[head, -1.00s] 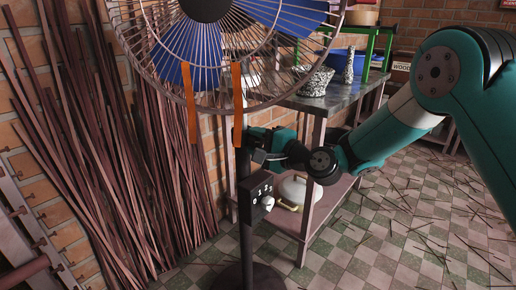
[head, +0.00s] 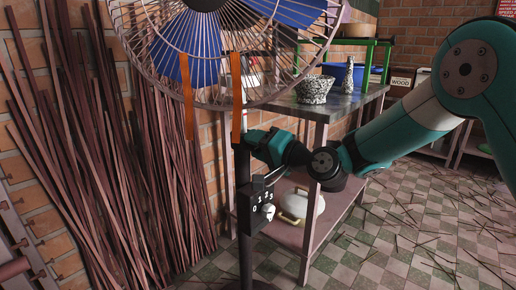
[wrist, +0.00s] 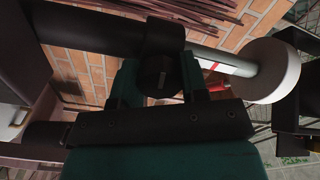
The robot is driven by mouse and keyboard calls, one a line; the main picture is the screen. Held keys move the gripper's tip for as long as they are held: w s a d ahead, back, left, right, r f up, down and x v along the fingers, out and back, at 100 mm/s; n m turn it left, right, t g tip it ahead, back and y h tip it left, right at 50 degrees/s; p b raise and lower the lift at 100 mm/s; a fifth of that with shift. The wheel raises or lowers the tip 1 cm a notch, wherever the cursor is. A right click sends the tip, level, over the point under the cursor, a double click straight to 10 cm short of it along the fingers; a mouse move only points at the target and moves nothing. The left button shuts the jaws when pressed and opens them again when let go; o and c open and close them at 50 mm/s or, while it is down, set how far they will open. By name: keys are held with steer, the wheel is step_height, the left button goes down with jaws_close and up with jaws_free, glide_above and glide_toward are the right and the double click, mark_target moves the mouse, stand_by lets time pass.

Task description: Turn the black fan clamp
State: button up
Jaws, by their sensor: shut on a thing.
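The black fan clamp (wrist: 160,73) shows as a round knob between the two fingers of my gripper (wrist: 157,84) in the wrist view. The gripper is shut on the knob, a finger on each side. The dark pole (wrist: 90,27) runs across behind it and gives way to a thinner pale rod. In the head view my gripper (head: 252,138) reaches the upright pole from the right, just below the fan (head: 215,60). There the clamp is mostly hidden by the gripper.
A control box with a white knob (head: 267,211) is on the pole below my gripper. Two orange ribbons (head: 187,100) hang from the fan cage. A table (head: 345,100) with bowls stands to the right. Bundled sticks (head: 130,150) lean on the brick wall at left.

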steer(key=shift+s+a+f, duration=0.1)
steer(key=shift+f, duration=0.05)
steer(key=o, duration=0.9)
steer(key=b+v, duration=0.1)
steer(key=v, duration=1.6)
steer(key=shift+s+d, duration=0.15)
steer(key=shift+d, duration=0.1)
